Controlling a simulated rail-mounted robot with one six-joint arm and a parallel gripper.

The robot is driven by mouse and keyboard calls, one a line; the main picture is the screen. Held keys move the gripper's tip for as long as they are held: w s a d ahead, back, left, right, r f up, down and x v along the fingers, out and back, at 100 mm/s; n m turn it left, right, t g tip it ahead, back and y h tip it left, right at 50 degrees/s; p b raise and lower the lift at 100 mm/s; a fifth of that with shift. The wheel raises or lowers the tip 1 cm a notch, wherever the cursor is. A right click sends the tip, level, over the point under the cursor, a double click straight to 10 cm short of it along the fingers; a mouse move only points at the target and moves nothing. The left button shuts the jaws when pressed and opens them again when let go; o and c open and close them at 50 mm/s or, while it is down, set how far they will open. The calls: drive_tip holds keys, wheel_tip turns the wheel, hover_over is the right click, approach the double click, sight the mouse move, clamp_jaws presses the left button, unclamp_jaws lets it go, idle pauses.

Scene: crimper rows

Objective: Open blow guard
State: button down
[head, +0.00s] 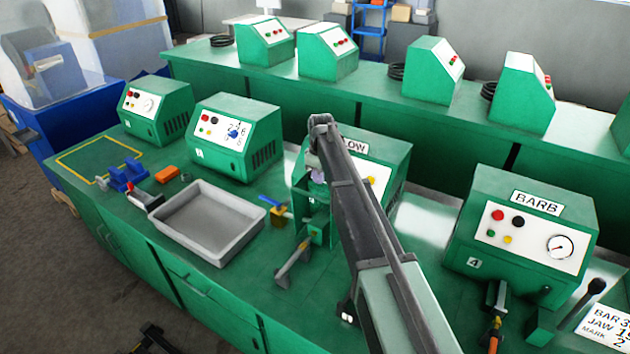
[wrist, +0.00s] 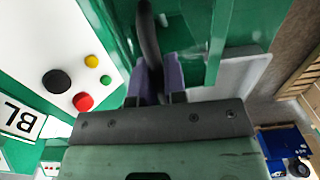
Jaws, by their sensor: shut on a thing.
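The blow machine is a green box with a white panel, in the head view (head: 372,150), partly hidden behind my arm; its label reads "LOW" there and "BL" in the wrist view (wrist: 22,118). A green frame (head: 314,212) stands at its front, which looks like the guard. My gripper (wrist: 160,80) has purple fingers shut on a dark curved bar (wrist: 149,35), apparently the guard's handle. In the head view my gripper (head: 318,176) is small and partly hidden at the front of the machine. How far the guard is open I cannot tell.
A grey tray (head: 206,246) lies left of the machine, with a blue and yellow tool (head: 275,208) between. The barb machine (head: 520,235) stands to the right. Two green machines (head: 237,130) stand to the left. Bench space between blow and barb machines is clear.

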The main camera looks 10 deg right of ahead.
drive_tip(key=shift+w+d, duration=0.15)
drive_tip(key=c, duration=1.2)
unclamp_jaws()
wheel_tip(320, 180, up, 11)
drive_tip(key=p, duration=1.1)
drive_tip(key=shift+w+d, duration=0.1)
drive_tip(key=shift+f, duration=0.2)
drive_tip(key=shift+c, duration=0.4)
